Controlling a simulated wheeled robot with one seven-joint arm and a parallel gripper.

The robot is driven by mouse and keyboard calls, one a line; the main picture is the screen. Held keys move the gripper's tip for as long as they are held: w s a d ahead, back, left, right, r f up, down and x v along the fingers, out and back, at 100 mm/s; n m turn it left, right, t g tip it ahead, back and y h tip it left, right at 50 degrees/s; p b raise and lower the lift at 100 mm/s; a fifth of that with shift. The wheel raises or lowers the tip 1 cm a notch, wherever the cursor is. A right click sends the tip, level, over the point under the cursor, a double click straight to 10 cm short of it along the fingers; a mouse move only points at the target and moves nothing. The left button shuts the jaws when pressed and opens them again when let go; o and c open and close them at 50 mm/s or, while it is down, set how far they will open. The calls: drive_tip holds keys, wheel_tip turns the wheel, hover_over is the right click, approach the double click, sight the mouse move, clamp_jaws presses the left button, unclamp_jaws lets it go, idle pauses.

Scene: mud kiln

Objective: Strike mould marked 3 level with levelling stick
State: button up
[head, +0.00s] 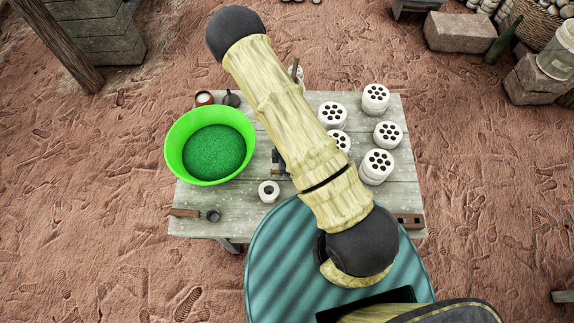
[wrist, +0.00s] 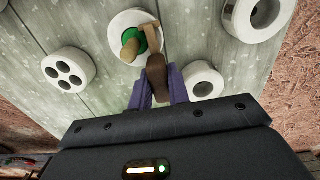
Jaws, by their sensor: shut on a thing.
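My gripper (wrist: 160,86) is shut on a brown wooden stick (wrist: 156,68), the levelling stick by its look, in the wrist view. The stick points away from me toward a round white mould (wrist: 115,28) with green filling (wrist: 152,38) in it. Tan wooden parts lie over the mould's top and hide some of the filling; I cannot tell whether they touch it or how they join the stick. No number can be read on the mould. In the head view my arm hides this mould and the fingertips.
Empty white ring moulds stand close by on the right (wrist: 203,80) and at the far right (wrist: 258,15). A holed white block (wrist: 68,75) stands at left. On the table (head: 235,222) are a green bowl (head: 171,152), a scoop (head: 213,215) and several holed blocks (head: 376,99).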

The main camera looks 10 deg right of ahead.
drive_tip(key=shift+s+a+b, duration=0.2)
drive_tip(key=shift+s+b, duration=0.2)
drive_tip(key=shift+s, duration=0.25)
idle(0.4)
drive_tip(key=shift+r, duration=0.1)
wheel_tip(320, 180, up, 7)
drive_tip(key=p, duration=0.5)
drive_tip(key=shift+p, duration=0.3)
idle(0.4)
idle(0.4)
